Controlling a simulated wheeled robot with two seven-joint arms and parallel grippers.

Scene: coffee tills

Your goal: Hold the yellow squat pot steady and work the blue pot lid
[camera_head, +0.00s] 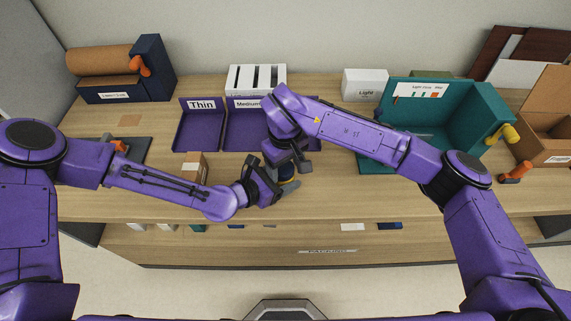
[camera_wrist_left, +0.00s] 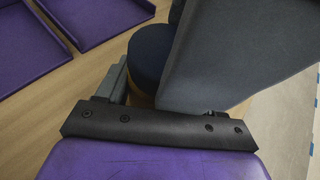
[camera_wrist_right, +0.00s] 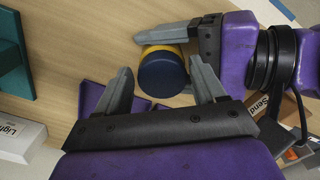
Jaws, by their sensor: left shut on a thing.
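The yellow squat pot (camera_wrist_right: 151,50) stands on the counter, its body mostly hidden under the dark blue lid (camera_wrist_right: 163,74) in the right wrist view. The lid is on the pot and also shows in the left wrist view (camera_wrist_left: 151,50). My left gripper (camera_head: 284,185) is shut on the pot from the side; one of its fingers lies along the yellow body. My right gripper (camera_wrist_right: 161,84) is above the pot, pointing down. Its fingers are spread on either side of the lid, with gaps visible. In the head view my right wrist hides much of the pot.
Purple trays (camera_head: 200,136) marked Thin and Medium lie behind the pot. A teal bin (camera_head: 447,104) stands at the right, a small cardboard box (camera_head: 195,163) at the left. The counter's front edge is close to the pot.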

